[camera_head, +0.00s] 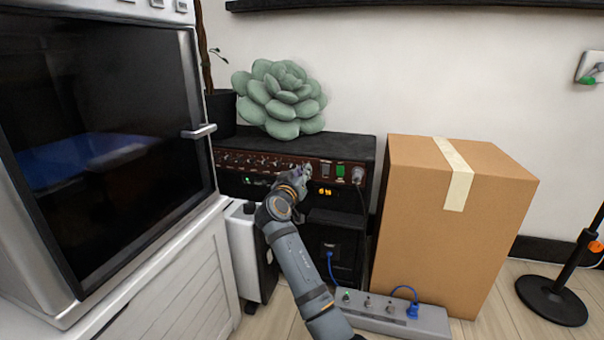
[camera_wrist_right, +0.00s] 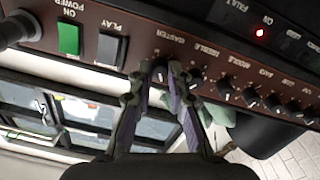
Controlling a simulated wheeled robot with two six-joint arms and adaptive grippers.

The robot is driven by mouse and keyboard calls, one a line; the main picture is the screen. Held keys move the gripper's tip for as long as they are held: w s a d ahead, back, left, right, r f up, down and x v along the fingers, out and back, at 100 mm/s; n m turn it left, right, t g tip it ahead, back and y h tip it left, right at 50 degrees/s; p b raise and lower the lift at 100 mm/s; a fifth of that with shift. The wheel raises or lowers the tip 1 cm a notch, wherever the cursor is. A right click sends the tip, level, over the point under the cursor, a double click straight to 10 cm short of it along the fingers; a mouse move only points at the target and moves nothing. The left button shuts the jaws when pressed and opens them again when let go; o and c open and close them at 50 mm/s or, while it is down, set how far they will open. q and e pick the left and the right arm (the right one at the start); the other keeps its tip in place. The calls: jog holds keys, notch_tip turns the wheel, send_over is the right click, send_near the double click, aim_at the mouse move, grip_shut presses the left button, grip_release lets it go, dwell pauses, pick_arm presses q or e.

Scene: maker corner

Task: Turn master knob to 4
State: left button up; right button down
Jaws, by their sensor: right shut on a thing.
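The amplifier (camera_head: 345,150) is a black box with a brown-red front panel, standing against the wall. In the right wrist view, its panel (camera_wrist_right: 135,30) appears upside down, with a row of dark knobs. The master knob (camera_wrist_right: 160,74), next to the label MASTER, sits between my right gripper's fingertips (camera_wrist_right: 161,70), which are shut on it. In the head view my right gripper (camera_head: 304,173) reaches the panel from the front and hides the knob. An orange display (camera_head: 324,191) is lit below the panel; its digits are too small to read surely. My left gripper is not in view.
A green power switch (camera_wrist_right: 69,38) and a grey play switch (camera_wrist_right: 110,48) are beside the knob. The treble knob (camera_wrist_right: 195,75) is close on the other side. A cardboard box (camera_head: 450,225) stands right, a power strip (camera_head: 395,315) lies in front, and a cabinet (camera_head: 175,275) stands left.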

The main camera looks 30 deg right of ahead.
jog(key=c, duration=1.3)
grip_release()
jog(key=shift+o, duration=0.2)
